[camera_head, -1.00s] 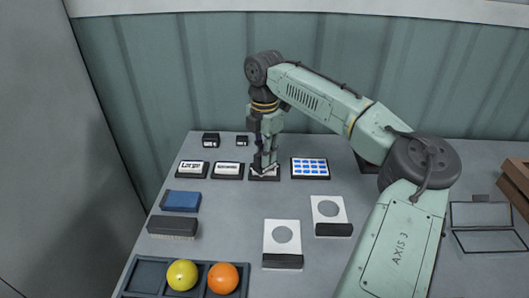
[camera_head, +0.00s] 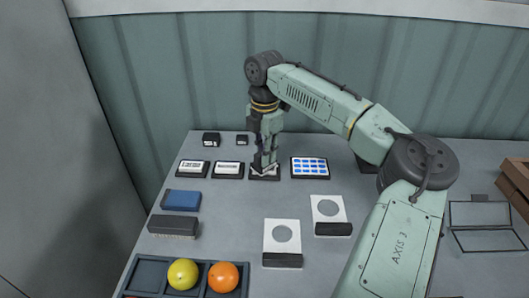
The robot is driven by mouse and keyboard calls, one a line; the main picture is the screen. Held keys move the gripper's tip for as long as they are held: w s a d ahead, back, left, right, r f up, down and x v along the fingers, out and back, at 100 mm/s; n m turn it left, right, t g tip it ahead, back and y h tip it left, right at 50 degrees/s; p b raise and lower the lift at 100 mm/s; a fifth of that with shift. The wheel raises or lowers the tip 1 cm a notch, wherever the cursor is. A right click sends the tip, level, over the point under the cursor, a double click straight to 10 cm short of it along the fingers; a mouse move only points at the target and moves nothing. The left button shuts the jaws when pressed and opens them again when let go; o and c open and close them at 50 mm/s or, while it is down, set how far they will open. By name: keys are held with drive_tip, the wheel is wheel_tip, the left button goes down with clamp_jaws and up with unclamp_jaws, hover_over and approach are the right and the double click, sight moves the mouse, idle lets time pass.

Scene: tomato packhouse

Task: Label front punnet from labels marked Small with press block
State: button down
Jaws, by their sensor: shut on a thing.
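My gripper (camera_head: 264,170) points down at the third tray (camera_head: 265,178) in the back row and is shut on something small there. The fingers hide most of it, so I cannot tell whether it is a label or a block. To the left are two trays with white printed labels, the far-left one (camera_head: 192,168) and its neighbour (camera_head: 228,169). Two white pieces, each with a grey circle and a dark front bar, lie mid-table: the front one (camera_head: 271,232) and the rear one (camera_head: 319,208). Which thing is the punnet is not plain.
A tray with blue squares (camera_head: 310,168) is right of my gripper. Two small black blocks (camera_head: 211,139) (camera_head: 242,140) stand behind. A blue block (camera_head: 181,200), a dark brush (camera_head: 172,227) and a compartment tray (camera_head: 146,280) with yellow and orange balls are left. Outlined rectangles (camera_head: 480,203) lie right.

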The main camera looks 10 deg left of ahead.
drive_tip(key=shift+s+f, duration=0.1)
drive_tip(key=shift+f, duration=0.05)
wheel_tip(320, 180, up, 5)
drive_tip(key=p, duration=0.4)
drive_tip(key=shift+f+p, duration=0.1)
drive_tip(key=shift+p, duration=0.3)
drive_tip(key=shift+r, duration=1.2)
